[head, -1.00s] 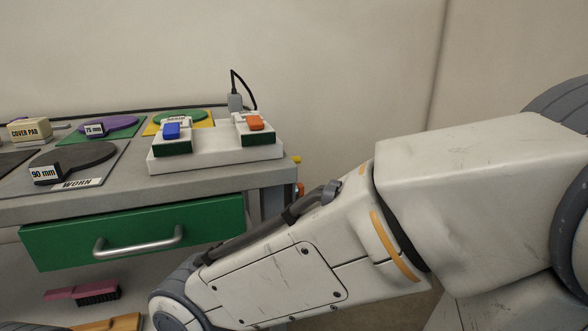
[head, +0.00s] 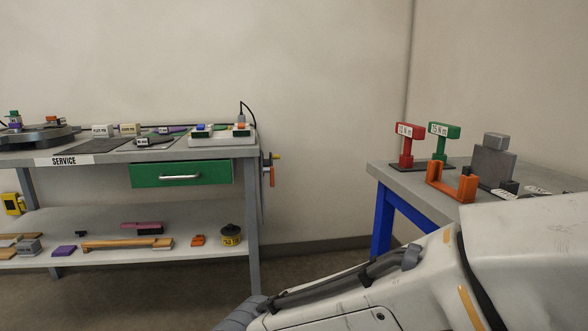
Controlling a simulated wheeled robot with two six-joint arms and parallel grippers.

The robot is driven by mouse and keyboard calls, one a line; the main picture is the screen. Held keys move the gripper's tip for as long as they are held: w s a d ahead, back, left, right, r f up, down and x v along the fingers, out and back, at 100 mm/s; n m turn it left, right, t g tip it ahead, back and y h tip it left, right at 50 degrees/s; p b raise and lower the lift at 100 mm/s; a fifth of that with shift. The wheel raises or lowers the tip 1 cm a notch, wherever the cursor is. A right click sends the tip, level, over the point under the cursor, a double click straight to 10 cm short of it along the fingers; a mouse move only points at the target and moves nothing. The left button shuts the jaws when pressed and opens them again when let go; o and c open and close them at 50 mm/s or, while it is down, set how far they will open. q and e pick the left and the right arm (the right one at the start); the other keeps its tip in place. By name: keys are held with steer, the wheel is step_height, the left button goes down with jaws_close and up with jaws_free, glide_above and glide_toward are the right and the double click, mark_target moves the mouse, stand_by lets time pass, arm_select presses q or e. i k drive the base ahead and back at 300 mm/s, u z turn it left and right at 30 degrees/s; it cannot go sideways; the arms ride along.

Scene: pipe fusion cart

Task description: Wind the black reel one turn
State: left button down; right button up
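A dark, narrow thing with a yellow knob and an orange part (head: 269,170) hangs at the right end of the service cart (head: 252,205). It is seen nearly edge-on and is small, so I cannot tell for sure that it is the black reel. No other clear reel shows. My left gripper is also not in view.
A blue-legged table (head: 408,180) with red, green and orange stands is at right. Floor between them looks clear.

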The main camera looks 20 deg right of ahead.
mark_target(266, 163)
steer(key=u, duration=0.05)
steer(key=k, duration=0.4)
steer(key=z, duration=0.45)
steer(key=i, duration=1.65)
steer(key=z, duration=0.05)
